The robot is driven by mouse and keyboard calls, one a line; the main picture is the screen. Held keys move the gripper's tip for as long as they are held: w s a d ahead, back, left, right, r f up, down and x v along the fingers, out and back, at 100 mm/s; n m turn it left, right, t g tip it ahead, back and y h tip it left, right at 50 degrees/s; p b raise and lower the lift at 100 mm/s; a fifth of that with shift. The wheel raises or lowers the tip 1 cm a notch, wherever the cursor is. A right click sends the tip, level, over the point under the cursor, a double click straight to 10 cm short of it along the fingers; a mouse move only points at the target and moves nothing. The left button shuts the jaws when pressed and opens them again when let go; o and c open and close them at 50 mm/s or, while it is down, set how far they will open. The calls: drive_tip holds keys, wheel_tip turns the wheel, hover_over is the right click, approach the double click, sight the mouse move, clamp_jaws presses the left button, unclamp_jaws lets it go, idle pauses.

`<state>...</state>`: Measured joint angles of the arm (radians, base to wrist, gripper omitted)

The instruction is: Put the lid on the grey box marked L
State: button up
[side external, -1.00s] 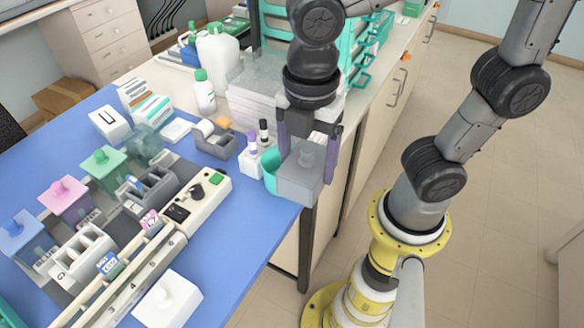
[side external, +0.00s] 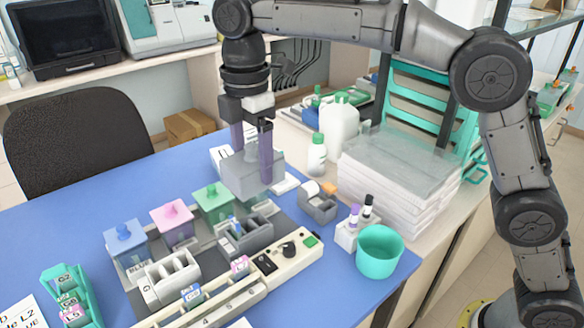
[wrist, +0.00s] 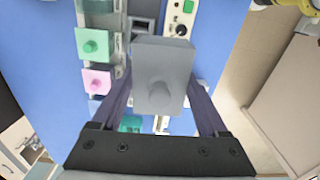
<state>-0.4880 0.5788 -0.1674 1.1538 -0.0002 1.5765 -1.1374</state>
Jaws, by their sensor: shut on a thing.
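My gripper (side external: 251,158) is shut on a grey lid (side external: 252,176) with a knob on top, one finger on either side. The lid also shows in the wrist view (wrist: 162,65), knob toward the camera. In the side view it is at the far end of the jar row, past the green-lidded jar (side external: 213,203). It covers what lies behind and below it, so I cannot tell whether it touches a box. No letter L is readable on a grey box.
Pink-lidded (side external: 172,222) and blue-lidded (side external: 127,245) jars continue the row. A dark grey rack (side external: 248,240) and a cream control panel (side external: 290,254) stand close in front. A teal cup (side external: 380,250) and white bottle (side external: 316,155) are to the right.

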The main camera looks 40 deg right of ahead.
sight(240, 153)
drive_tip(key=w+f, duration=0.2)
drive_tip(key=f, duration=0.5)
drive_tip(key=w+f, duration=0.3)
drive_tip(key=f, duration=0.5)
drive_tip(key=shift+d+m, duration=0.3)
idle(0.4)
drive_tip(key=shift+w+f, duration=0.1)
drive_tip(key=shift+f, duration=0.15)
idle(0.7)
drive_tip(key=o, duration=1.2)
drive_tip(key=shift+o, duration=0.2)
wheel_tip(240, 153, up, 14)
drive_tip(key=shift+f, duration=0.15)
